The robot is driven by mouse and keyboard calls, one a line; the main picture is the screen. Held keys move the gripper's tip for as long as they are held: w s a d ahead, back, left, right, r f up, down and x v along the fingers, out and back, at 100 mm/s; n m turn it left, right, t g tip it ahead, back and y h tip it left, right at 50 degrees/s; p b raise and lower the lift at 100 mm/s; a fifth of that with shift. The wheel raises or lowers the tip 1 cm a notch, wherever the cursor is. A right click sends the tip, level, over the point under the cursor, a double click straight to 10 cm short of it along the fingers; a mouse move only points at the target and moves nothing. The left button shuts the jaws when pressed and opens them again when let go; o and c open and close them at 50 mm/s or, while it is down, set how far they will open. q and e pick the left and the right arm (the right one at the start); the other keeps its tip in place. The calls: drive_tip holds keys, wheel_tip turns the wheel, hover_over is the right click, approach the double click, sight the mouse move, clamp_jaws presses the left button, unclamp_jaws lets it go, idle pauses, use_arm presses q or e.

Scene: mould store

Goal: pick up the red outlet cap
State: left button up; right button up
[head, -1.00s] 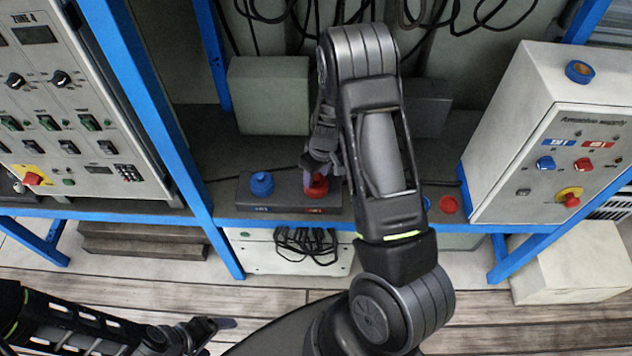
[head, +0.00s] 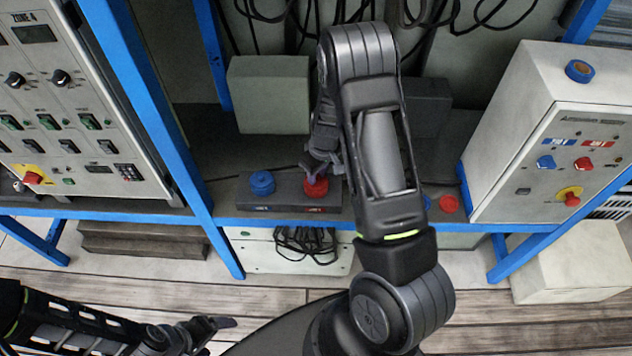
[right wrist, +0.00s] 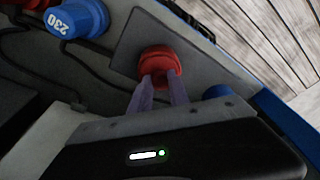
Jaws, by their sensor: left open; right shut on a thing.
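The red outlet cap (head: 316,187) is at the right end of a dark grey block (head: 288,196) on the shelf, above a small red label. My right gripper (head: 318,170) reaches down to it from behind and is shut on it. In the right wrist view the two fingertips (right wrist: 160,82) meet the near side of the red cap (right wrist: 160,60), which is against or just over the grey plate; I cannot tell if there is a gap. My left gripper (head: 215,326) is open and empty at the lower left, well away from the shelf.
A blue cap (head: 262,183) sits left of the red one on the block. Another red piece (head: 448,203) lies on the shelf near the supply box (head: 545,135). A blue one marked 230 (right wrist: 75,18) is in the right wrist view. A blue post (head: 165,125) stands left.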

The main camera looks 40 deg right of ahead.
clamp_jaws()
drive_tip(key=shift+r, duration=0.6)
wheel_tip(320, 180, up, 9)
drive_tip(key=shift+b, duration=0.3)
drive_tip(key=w+a+r, duration=0.2)
drive_tip(key=a+r, duration=0.4)
drive_tip(key=a, duration=0.2)
drive_tip(key=w+a+r+m, duration=0.1)
drive_tip(key=w+a+r, duration=0.1)
drive_tip(key=a+r, duration=0.4)
drive_tip(key=a, duration=0.3)
drive_tip(key=shift+r+m, duration=0.3)
drive_tip(key=shift+r, duration=0.1)
drive_tip(key=shift+a, duration=0.1)
